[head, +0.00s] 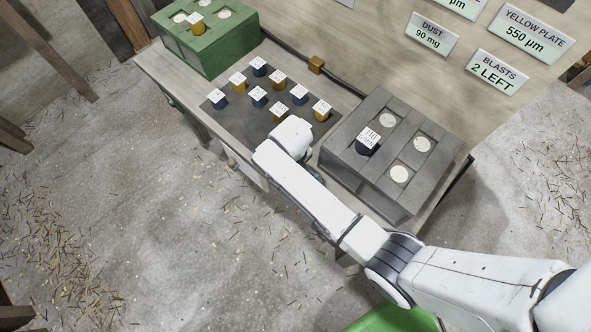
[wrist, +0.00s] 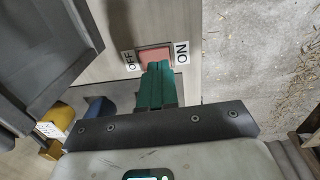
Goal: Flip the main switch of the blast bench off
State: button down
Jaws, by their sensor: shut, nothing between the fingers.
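The main switch (wrist: 152,56) shows in the wrist view as a pale red rocker in a frame on the bench's front face. An OFF label (wrist: 129,60) is on its left and an ON label (wrist: 181,53) on its right, both turned sideways. My gripper (wrist: 157,68) is shut and empty, its green fingers pointing at the rocker and covering its lower middle. I cannot tell whether the tips touch it, or which way it is tipped. In the head view my arm hides the fingers and the switch at the front of the blast bench (head: 155,68).
On the bench, a dark mat (head: 217,117) holds several blue and yellow labelled pieces. A grey block (head: 345,177) with round pads and one dark piece stands right. A green block (head: 222,55) stands at the far left. Signs on the wall include BLASTS 2 LEFT (head: 496,72). The floor in front is open.

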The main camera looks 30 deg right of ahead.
notch_tip(320, 180, up, 11)
jog(key=shift+a+r, duration=0.15)
jog(key=shift+a, duration=0.1)
jog(key=shift+b, duration=0.35)
jog(key=shift+s+d+r+h+b, duration=0.15)
jog(key=shift+h+b, duration=0.35)
jog(key=shift+b, duration=1.45)
jog(key=f, duration=0.4)
jog(key=d+f, duration=0.1)
jog(key=f, duration=0.9)
jog(key=shift+w+d, duration=0.3)
jog(key=shift+d, duration=0.05)
